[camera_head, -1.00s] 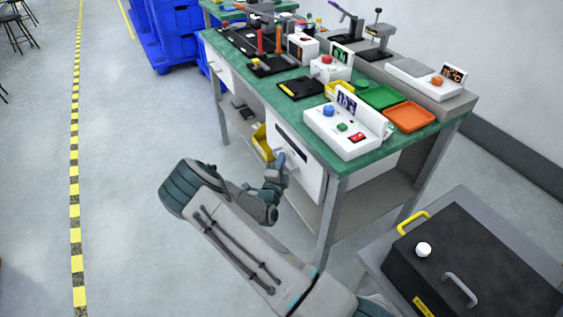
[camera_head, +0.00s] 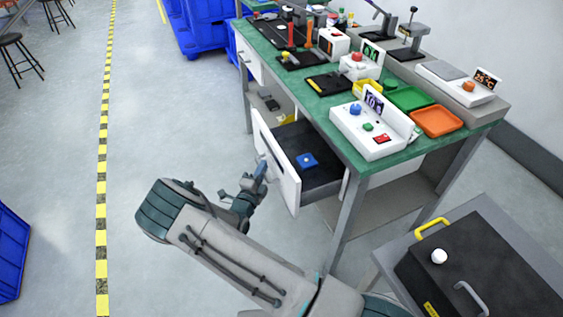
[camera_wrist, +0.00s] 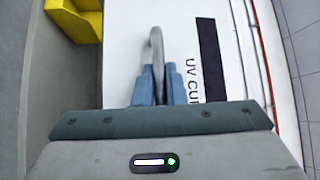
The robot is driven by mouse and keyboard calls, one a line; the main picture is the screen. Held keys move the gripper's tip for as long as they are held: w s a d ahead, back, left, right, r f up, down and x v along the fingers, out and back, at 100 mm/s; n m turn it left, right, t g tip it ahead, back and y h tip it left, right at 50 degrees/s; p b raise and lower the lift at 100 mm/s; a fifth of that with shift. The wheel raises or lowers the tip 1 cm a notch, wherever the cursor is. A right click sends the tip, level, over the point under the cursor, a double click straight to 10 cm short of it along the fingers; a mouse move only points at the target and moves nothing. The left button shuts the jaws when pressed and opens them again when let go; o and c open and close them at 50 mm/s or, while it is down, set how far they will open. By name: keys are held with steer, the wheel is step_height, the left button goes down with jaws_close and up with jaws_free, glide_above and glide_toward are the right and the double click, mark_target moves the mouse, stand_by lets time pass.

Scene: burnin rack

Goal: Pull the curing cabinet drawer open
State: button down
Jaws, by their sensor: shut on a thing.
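The curing cabinet drawer (camera_head: 276,162) under the green-topped bench stands pulled out, with its white front panel away from the cabinet and its dark inside showing. A small blue piece (camera_head: 307,160) lies on the drawer floor. My gripper (camera_head: 260,170) is at the outer face of the drawer front. In the wrist view, its blue fingers (camera_wrist: 158,85) are shut on the grey drawer handle (camera_wrist: 156,50). The white drawer front (camera_wrist: 125,50) shows part of a "UV CUR" label; my fingers and wrist hide the rest.
The bench top (camera_head: 340,100) holds a white control box (camera_head: 370,132), a green tray (camera_head: 411,97) and an orange tray (camera_head: 437,122). A black box with a yellow handle (camera_head: 432,228) stands at the lower right. Blue crates (camera_head: 12,250) are at the left. The floor left of my arm is clear.

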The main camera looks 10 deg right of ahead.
steer(key=s+a, duration=0.2)
steer(key=a, duration=0.4)
steer(key=c, duration=1.8)
jaws_free()
steer(key=shift+o, duration=0.2)
steer(key=shift+a, duration=0.1)
steer(key=v, duration=1.4)
steer(key=shift+w, duration=0.1)
